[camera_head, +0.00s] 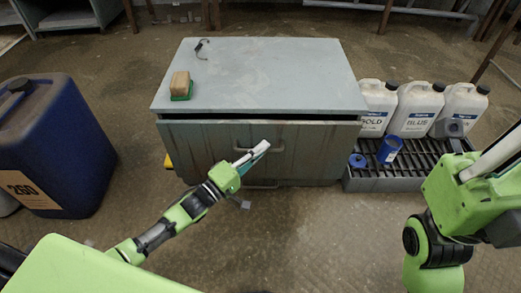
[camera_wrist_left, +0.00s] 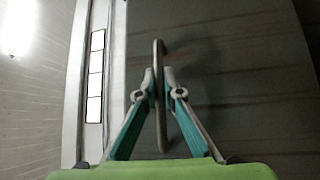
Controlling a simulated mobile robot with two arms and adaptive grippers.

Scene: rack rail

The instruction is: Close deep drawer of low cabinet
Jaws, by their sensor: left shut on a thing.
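The low cabinet (camera_head: 265,75) is grey, with a flat top and a worn front. Its drawer front (camera_head: 205,140) faces me and carries a bar handle (camera_wrist_left: 158,60). A dark strip shows under the top's front edge; I cannot tell how far the drawer stands out. My left gripper (camera_head: 256,152) is at the upper handle. In the left wrist view its two fingers (camera_wrist_left: 159,82) are shut on the bar, one on each side. A second handle (camera_head: 262,185) shows lower on the front. My right gripper (camera_head: 495,152) is at the right edge, away from the cabinet, partly cut off.
A wooden-backed green brush (camera_head: 181,86) and a dark hook (camera_head: 201,48) lie on the cabinet top. A big blue canister (camera_head: 60,140) stands left.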

